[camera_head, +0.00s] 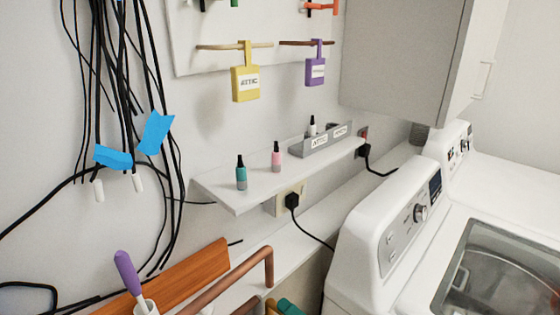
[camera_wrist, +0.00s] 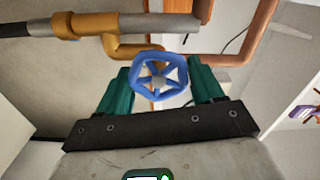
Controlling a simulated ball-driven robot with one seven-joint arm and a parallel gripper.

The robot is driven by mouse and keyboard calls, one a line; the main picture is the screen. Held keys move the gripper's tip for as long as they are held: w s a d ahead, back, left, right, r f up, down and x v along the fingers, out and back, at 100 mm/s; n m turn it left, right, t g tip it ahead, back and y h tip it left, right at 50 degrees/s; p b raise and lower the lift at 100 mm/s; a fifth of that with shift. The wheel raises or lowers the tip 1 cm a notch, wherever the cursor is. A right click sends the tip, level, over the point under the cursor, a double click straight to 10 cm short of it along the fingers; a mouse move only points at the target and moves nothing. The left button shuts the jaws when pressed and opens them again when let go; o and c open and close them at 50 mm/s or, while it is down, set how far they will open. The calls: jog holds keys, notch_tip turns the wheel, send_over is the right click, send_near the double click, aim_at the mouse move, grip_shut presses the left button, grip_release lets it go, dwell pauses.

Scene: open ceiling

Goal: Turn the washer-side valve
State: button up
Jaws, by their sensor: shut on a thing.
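A blue valve wheel (camera_wrist: 159,79) with spokes is in the upper middle of the wrist view. My gripper (camera_wrist: 158,72) has its two dark green fingers on either side of the wheel and is shut on it. The wheel sits in front of a brass-coloured pipe fitting (camera_wrist: 122,48). In the head view only a bit of green gripper (camera_head: 289,307) shows at the bottom edge, and the wheel is hidden there. The washer (camera_head: 415,225) stands at the right of the head view.
A copper pipe (camera_head: 232,272) bends over a wooden board (camera_head: 180,278) close to my gripper. A grey pipe (camera_wrist: 172,24) crosses the top of the wrist view. A shelf (camera_head: 235,190) with small bottles is above. Black cables (camera_head: 125,70) hang at left.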

jog(key=shift+m, duration=0.7)
jog(key=m, duration=0.3)
jog(key=shift+f, duration=0.15)
jog(key=shift+m, duration=0.3)
jog(key=shift+m, duration=1.6)
jog(key=m, duration=0.3)
jog(key=shift+s+f+m, duration=0.1)
jog(key=shift+f+m, duration=0.05)
jog(key=shift+m, duration=0.15)
